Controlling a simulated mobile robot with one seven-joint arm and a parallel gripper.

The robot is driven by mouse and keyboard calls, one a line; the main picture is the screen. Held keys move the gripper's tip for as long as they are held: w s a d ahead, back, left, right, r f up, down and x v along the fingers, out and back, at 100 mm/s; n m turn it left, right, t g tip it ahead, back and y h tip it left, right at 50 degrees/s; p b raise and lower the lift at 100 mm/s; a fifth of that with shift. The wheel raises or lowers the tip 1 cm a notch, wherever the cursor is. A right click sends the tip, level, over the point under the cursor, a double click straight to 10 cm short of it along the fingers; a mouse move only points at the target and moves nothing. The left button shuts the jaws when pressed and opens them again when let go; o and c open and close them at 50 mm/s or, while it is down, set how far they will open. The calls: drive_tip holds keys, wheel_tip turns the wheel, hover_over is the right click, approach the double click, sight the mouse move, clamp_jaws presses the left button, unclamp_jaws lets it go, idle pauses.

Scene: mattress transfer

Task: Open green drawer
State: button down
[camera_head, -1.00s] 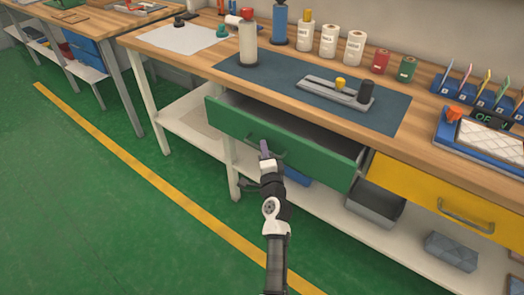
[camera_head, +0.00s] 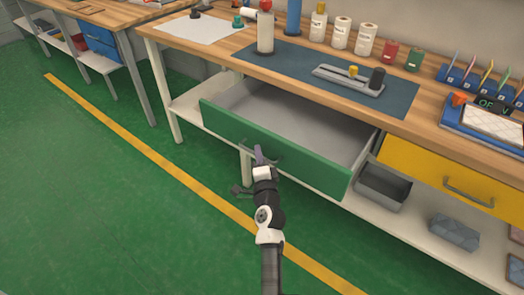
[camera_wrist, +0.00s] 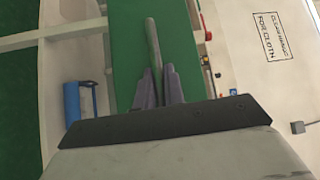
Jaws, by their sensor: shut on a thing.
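The green drawer (camera_head: 310,171) under the workbench is pulled well out, and its grey interior (camera_head: 292,122) shows empty in the head view. My gripper (camera_head: 259,155) is at the handle on the middle of the drawer front. In the wrist view the green drawer front (camera_wrist: 128,65) fills the middle, and the fingers of my gripper (camera_wrist: 157,88) are shut on the upright bar of the handle (camera_wrist: 152,45). The handle is partly hidden by my gripper in the head view.
The yellow drawer (camera_head: 455,180) to the right is shut. The workbench top (camera_head: 222,62) carries a blue mat, bottles, rolls and a tool holder. A grey bin (camera_head: 383,187) stands on the lower shelf. The green floor in front is clear.

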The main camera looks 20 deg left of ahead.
drive_tip(key=shift+s+a, duration=0.25)
drive_tip(key=shift+s, duration=0.3)
drive_tip(key=c, duration=1.5)
unclamp_jaws()
drive_tip(key=shift+s+d+f, duration=0.1)
drive_tip(key=shift+d, duration=0.05)
